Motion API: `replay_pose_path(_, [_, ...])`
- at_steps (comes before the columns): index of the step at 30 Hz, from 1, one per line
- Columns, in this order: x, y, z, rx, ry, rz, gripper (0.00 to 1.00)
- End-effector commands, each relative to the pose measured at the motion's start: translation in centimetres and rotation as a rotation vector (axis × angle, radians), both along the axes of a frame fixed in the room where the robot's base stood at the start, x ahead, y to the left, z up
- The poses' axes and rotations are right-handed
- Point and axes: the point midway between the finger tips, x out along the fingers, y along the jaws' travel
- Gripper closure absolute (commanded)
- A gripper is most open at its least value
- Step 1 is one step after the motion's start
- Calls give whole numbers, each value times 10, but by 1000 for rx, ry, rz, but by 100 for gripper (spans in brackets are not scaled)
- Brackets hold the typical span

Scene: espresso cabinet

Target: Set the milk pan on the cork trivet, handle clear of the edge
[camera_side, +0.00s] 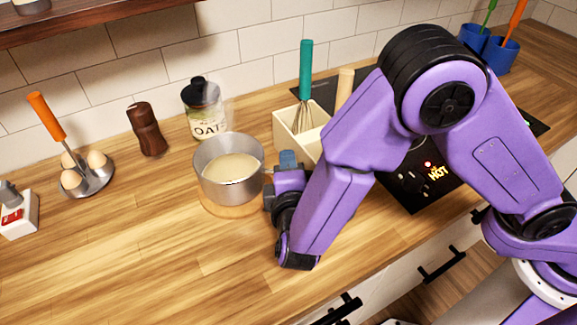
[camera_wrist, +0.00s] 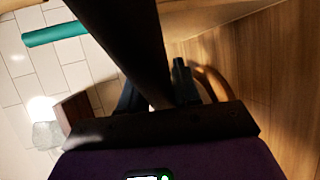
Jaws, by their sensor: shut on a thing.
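The milk pan (camera_side: 207,178) is a steel pot with pale milk in it, upright on the left of my gripper in the side view. A round tan edge, which looks like the cork trivet (camera_side: 222,209), shows directly under it. I cannot tell whether the pan touches it or hangs just above. My gripper (camera_side: 269,187) is low over the counter at the pan's right side, shut on its handle, which my gripper largely hides there. In the wrist view, a dark bar that looks like the handle (camera_wrist: 146,50) runs between the fingers of my gripper (camera_wrist: 158,88).
A cream box with a teal whisk (camera_side: 305,70) stands behind my gripper. The hob (camera_side: 405,185), marked HOT, lies right. The front-left counter is clear.

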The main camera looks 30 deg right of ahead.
Motion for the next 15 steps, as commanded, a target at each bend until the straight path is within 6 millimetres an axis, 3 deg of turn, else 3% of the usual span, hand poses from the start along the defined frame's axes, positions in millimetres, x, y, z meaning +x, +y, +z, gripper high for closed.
replay_pose_path(3, [1, 1, 0, 4, -6, 0, 100])
replay_pose_path(4, [1, 1, 0, 4, -6, 0, 65])
replay_pose_path(6, [1, 1, 0, 3, -6, 0, 42])
replay_pose_path(7, [0, 1, -1, 3, -5, 0, 38])
replay_pose_path(15, [-1, 0, -3, -2, 3, 1, 38])
